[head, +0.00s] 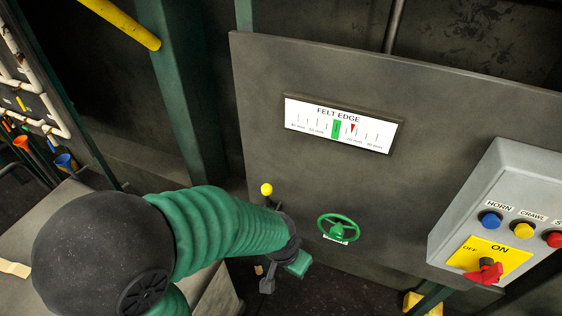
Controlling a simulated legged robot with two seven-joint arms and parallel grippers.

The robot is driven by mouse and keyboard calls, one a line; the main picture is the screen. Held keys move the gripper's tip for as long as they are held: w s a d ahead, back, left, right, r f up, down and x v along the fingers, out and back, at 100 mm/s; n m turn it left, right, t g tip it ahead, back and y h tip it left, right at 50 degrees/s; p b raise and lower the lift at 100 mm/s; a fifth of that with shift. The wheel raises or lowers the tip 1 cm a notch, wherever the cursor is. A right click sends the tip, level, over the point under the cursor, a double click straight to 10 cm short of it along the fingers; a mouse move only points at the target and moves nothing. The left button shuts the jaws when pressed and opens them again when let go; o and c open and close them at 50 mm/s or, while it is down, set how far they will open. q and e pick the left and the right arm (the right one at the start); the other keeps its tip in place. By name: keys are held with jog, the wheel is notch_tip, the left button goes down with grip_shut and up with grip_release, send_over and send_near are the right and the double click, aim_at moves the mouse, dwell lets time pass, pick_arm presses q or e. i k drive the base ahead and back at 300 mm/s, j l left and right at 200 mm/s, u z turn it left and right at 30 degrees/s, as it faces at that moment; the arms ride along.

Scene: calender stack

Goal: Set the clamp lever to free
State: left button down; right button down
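A lever with a yellow ball knob (266,189) stands up at the left side of the dark panel, behind my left arm. It looks like the clamp lever; its lower part and any label are hidden by my green ribbed forearm. My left gripper (282,272) is just below and right of the knob, pointing down in front of the panel's lower left edge. It does not touch the knob. Its fingers are small and dark, and I cannot tell how far apart they are. My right gripper is not in view.
A green handwheel (338,228) sits right of my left gripper. Above it is the FELT EDGE gauge (342,124). A grey control box (497,215) with buttons and a red rotary switch (485,271) stands at right. Colored funnels (65,161) hang at far left.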

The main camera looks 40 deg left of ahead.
aim_at(266, 189)
jog(key=u, duration=1.25)
